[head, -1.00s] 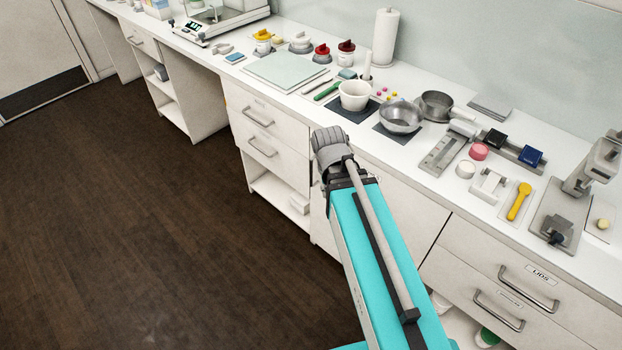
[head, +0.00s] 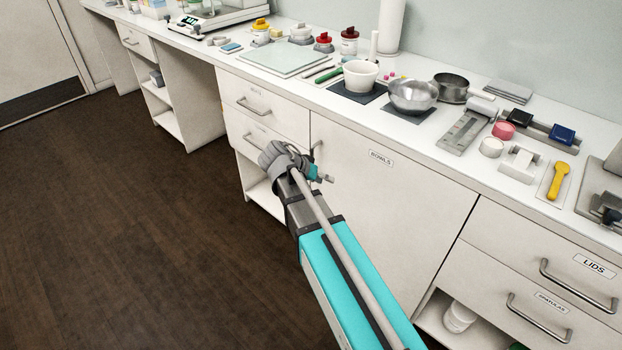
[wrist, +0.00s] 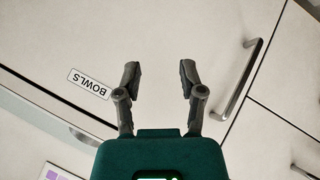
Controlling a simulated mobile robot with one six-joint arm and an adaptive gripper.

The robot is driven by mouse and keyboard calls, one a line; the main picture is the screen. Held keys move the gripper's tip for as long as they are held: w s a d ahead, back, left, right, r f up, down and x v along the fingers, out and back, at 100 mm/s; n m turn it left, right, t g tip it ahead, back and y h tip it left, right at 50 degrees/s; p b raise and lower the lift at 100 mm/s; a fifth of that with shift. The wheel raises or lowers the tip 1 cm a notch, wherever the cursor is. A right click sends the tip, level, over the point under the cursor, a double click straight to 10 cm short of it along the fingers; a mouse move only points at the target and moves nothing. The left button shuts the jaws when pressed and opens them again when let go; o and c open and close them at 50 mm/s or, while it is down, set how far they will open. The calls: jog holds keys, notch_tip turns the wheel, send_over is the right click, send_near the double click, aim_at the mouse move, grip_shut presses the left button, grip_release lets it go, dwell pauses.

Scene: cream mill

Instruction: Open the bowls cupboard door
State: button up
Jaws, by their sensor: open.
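The bowls cupboard door (head: 390,215) is a white panel under the counter, labelled BOWLS, and it looks shut. Its metal bar handle (head: 317,150) is near the door's upper left edge, just beyond my wrist in the head view. My gripper (head: 326,178) is in front of the door, close below and right of the handle; its fingers are small there. In the wrist view my gripper (wrist: 159,76) is open with nothing between the fingers. The door (wrist: 185,25) fills the view beyond it, and the handle (wrist: 238,82) is right of the fingers, apart from them.
White drawers with bar handles (head: 255,106) are left of the door. The lids drawer (head: 540,260) and spatulas drawer (head: 510,315) are to its right. The counter above holds a white bowl (head: 360,76) and a metal bowl (head: 413,96). The dark floor (head: 120,230) is clear.

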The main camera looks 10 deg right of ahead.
jog(key=w+a+f+m+t+h+b, duration=0.5)
jog(key=w+a+b, duration=0.5)
jog(key=b, duration=0.9)
notch_tip(320, 180, down, 3)
jog(key=shift+w+a+f+m+h, duration=0.15)
jog(key=shift+a+m+h, duration=0.45)
jog(key=shift+a+h, duration=0.6)
jog(key=shift+d, duration=0.1)
jog(key=shift+x, duration=6.8)
jog(key=shift+w+f, duration=0.1)
jog(key=shift+w, duration=0.1)
grip_shut()
